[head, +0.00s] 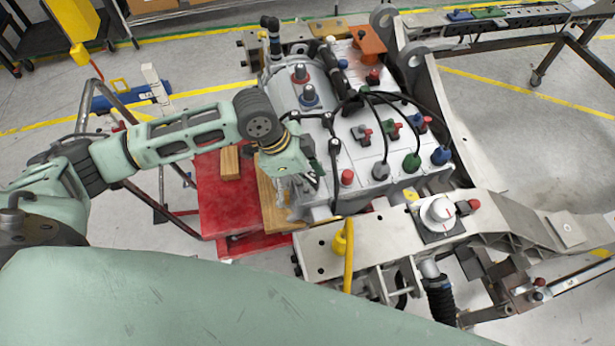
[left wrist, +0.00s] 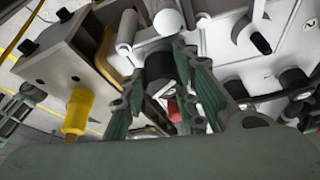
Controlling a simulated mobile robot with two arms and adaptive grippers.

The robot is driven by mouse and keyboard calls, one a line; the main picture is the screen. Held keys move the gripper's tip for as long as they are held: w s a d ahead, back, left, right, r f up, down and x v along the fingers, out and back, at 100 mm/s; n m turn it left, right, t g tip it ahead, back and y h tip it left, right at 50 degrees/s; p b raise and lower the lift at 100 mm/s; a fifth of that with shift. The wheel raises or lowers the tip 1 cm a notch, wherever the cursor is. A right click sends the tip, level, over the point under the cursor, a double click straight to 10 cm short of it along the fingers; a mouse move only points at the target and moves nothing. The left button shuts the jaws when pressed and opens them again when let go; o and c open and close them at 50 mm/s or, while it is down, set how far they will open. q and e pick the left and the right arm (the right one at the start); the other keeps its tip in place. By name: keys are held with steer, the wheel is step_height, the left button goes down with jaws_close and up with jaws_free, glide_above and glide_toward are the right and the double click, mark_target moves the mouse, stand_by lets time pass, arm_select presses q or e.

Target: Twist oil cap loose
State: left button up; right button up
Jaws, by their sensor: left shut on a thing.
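My left gripper (head: 312,182) is at the near left side of the grey-white housing (head: 340,125), pointing down beside it. In the left wrist view the green fingers of the left gripper (left wrist: 163,78) stand on both sides of a dark round cap-like part (left wrist: 160,66) and are shut on it. The head view hides this part behind the gripper and wrist. I cannot tell from these frames whether it has turned or come loose. A white ball (left wrist: 168,21) shows just beyond it. My right gripper is not in view.
Black hoses and several coloured knobs, such as a red one (head: 347,177), crowd the housing top. A yellow handle (head: 344,238) stands on the near frame beam, and a white dial (head: 438,212) sits right of it. A red platform (head: 222,190) lies left, below my arm.

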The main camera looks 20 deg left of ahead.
arm_select(q)
steer(key=shift+s+d+n+p, duration=0.2)
steer(key=shift+n+p, duration=0.1)
steer(key=shift+p, duration=0.2)
jaws_close()
steer(key=shift+s+n+t+p, duration=0.1)
steer(key=shift+n+t+p, duration=0.3)
steer(key=shift+n+p, duration=0.8)
steer(key=shift+n+y+p, duration=0.3)
steer(key=shift+p, duration=0.15)
steer(key=shift+f, duration=0.1)
